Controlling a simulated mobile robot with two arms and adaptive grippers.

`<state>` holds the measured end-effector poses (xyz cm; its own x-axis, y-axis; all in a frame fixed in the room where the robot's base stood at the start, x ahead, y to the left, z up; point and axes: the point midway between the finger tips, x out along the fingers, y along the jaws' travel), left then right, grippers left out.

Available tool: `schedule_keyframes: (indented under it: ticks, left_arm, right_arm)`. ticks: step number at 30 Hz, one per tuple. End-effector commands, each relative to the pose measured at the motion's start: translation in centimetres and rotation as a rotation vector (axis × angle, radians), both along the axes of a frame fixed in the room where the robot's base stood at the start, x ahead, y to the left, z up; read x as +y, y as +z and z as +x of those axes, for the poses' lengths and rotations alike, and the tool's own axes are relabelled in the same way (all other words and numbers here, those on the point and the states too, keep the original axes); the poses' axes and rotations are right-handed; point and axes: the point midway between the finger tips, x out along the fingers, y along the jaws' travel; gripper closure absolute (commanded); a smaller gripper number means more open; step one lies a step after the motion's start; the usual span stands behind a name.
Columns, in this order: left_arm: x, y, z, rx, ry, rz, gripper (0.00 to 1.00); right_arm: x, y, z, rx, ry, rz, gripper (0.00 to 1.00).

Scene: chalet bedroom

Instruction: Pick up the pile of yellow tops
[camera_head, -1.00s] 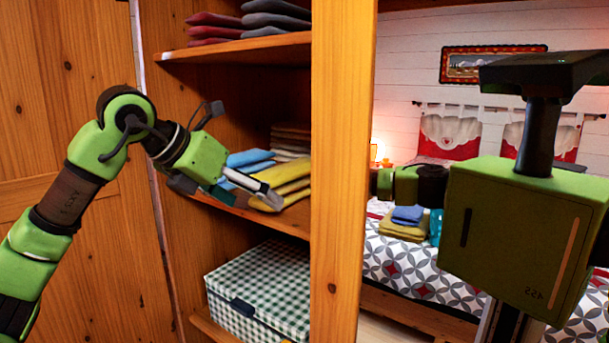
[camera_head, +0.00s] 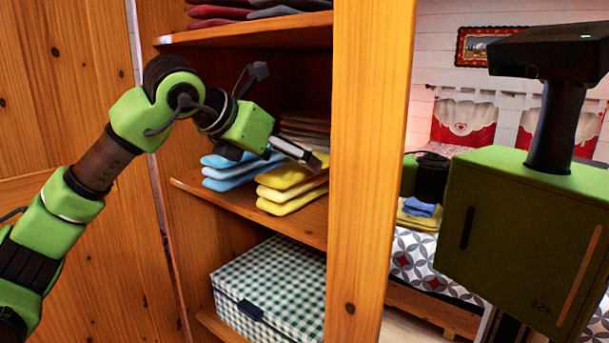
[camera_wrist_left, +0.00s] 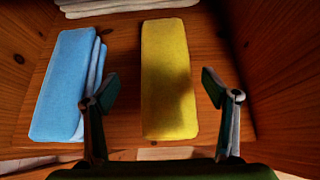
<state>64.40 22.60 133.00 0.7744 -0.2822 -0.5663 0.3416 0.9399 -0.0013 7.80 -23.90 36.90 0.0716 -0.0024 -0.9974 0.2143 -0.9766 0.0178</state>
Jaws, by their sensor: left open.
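The pile of yellow tops (camera_head: 288,206) lies folded on the middle shelf of the wooden wardrobe. From above, it shows in the left wrist view (camera_wrist_left: 166,50) as one long yellow rectangle. My left gripper (camera_head: 268,154) is open and empty, above the pile, with a pale finger over its top. In the left wrist view my left gripper (camera_wrist_left: 158,92) has its fingers spread, one on each side of the pile's near part. A shadow falls on the yellow cloth. I cannot tell whether the fingers touch it. My right gripper is not in view.
A blue pile (camera_head: 230,174) lies close left of the yellow one; the left finger is near it. Brownish folded clothes (camera_head: 306,128) lie behind. A wooden upright (camera_head: 368,170) stands at right, a shelf above, a checked box (camera_head: 270,290) below. A mirror seems to show my body.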

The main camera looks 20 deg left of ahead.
Motion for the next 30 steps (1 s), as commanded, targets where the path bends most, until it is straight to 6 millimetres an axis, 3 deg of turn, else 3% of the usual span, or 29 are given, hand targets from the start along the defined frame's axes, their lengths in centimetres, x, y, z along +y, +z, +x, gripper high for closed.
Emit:
schedule_keyframes:
  ticks: [6,12,20,21,27,30]
  left_arm:
    - [-1.3,-0.7,1.8,0.003,-0.001,0.000,0.22]
    - [-2.2,-2.2,3.8,0.002,0.000,-0.001,0.22]
    - [-2.3,-2.6,4.2,0.000,0.000,0.000,0.22]
    - [-2.3,-2.6,4.2,0.000,0.000,0.000,0.24]
    - [-2.3,-2.6,4.1,0.000,0.000,0.000,0.73]
    - [-2.3,-2.4,4.1,-0.004,-0.001,-0.002,0.73]
  right_arm:
    - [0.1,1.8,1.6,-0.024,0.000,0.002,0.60]
    - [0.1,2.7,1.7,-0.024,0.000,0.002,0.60]
    - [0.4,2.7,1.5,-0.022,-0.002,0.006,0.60]
    - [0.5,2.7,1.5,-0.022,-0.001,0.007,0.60]
    - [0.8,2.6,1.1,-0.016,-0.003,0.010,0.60]
    - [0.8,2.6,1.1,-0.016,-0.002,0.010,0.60]
